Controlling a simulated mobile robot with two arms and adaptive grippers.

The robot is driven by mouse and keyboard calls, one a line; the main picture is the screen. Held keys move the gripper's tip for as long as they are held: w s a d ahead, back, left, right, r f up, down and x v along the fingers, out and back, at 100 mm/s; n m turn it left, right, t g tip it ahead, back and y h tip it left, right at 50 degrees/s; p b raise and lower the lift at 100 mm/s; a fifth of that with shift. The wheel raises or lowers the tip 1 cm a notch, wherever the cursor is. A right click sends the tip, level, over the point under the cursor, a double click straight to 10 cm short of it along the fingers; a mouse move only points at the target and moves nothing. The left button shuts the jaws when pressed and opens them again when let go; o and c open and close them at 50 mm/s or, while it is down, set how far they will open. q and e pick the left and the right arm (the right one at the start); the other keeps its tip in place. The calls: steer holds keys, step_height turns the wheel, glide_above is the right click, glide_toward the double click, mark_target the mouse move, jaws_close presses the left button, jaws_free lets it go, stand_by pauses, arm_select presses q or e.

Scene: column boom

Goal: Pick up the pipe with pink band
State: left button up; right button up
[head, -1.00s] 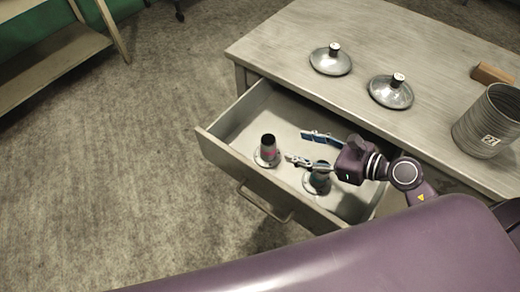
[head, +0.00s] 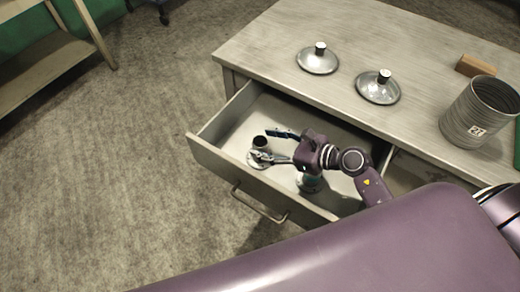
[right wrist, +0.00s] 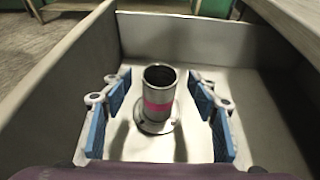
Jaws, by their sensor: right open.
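The pipe with the pink band (right wrist: 158,104) stands upright on its round flange in the open drawer. It also shows in the head view (head: 260,144), where its band is hidden. My right gripper (head: 271,146) is open, inside the drawer, to the right of the pipe with its fingers pointing left. In the right wrist view the pipe stands ahead, about midway between the blue finger pads, with clear room on both sides. Nothing is held. A second flanged piece (head: 309,183) stands in the drawer, partly hidden under my right gripper. My left gripper is out of view.
The open drawer (head: 215,163) has raised walls close around my gripper. On the table (head: 290,35) are two round lids with knobs (head: 318,62) (head: 378,89), a ribbed grey can (head: 482,112) and a wooden block (head: 476,66).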

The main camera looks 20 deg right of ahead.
steer(key=shift+c, duration=0.6)
jaws_close()
steer(key=shift+w+r, duration=0.1)
steer(key=shift+r, duration=0.05)
